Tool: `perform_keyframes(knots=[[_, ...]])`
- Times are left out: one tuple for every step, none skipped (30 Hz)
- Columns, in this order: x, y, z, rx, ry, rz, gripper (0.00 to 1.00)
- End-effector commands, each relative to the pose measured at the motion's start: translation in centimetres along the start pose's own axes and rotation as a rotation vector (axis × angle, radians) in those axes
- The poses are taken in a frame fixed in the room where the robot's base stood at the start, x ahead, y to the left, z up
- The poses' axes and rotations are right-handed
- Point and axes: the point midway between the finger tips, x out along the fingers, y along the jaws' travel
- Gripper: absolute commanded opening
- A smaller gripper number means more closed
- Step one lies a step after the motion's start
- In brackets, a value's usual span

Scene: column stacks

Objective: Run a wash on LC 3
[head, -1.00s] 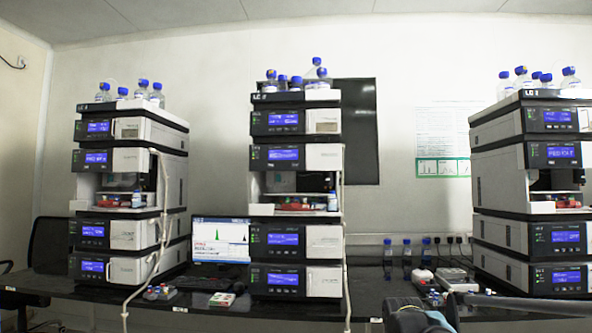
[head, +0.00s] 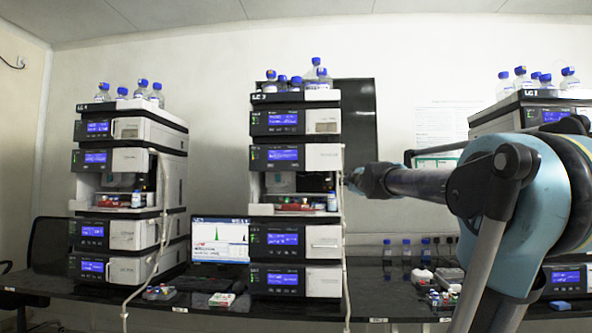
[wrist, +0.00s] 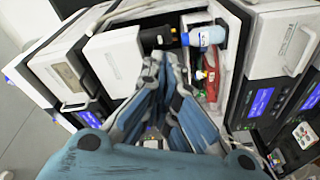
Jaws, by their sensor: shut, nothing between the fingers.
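Three column stacks stand on the dark bench. The middle stack (head: 297,158) carries a small label (head: 269,87) that seems to read LC 3. Its modules have lit blue displays, and an open bay (head: 293,190) holds red items and small bottles. My gripper (head: 350,181) is shut and empty, just right of the middle stack at about bay height in the head view.
The left stack (head: 125,180) and the right stack (head: 520,112), partly hidden by my arm, stand apart. Solvent bottles (head: 318,75) stand on top of the middle stack.

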Motion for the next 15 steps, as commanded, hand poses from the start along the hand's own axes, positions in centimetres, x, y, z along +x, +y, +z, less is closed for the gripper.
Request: perform_keyframes(knots=[[1.4,1.1,-3.0,-0.056,0.089,-0.006,0.0],[2.0,1.4,-4.8,-0.094,0.141,-0.014,0.0],[2.6,1.7,-6.8,-0.142,0.209,-0.027,0.0],[3.0,1.8,-8.3,-0.177,0.257,-0.039,0.0],[3.3,1.9,-9.5,-0.208,0.301,-0.052,0.0],[3.6,1.9,-11.0,-0.247,0.356,-0.07,0.0],[3.8,1.8,-12.0,-0.273,0.393,-0.083,0.0],[3.9,1.7,-12.8,-0.296,0.427,-0.096,0.0],[4.0,1.5,-13.8,-0.322,0.466,-0.112,0.0],[4.0,1.4,-14.4,-0.339,0.491,-0.123,0.0],[4.0,1.3,-14.9,-0.353,0.513,-0.132,0.0],[4.0,1.1,-15.4,-0.37,0.536,-0.143,0.0],[4.0,1.0,-15.7,-0.378,0.549,-0.149,0.0],[3.9,0.9,-15.9,-0.386,0.561,-0.155,0.0],[3.9,0.8,-16.1,-0.393,0.57,-0.16,0.0]])
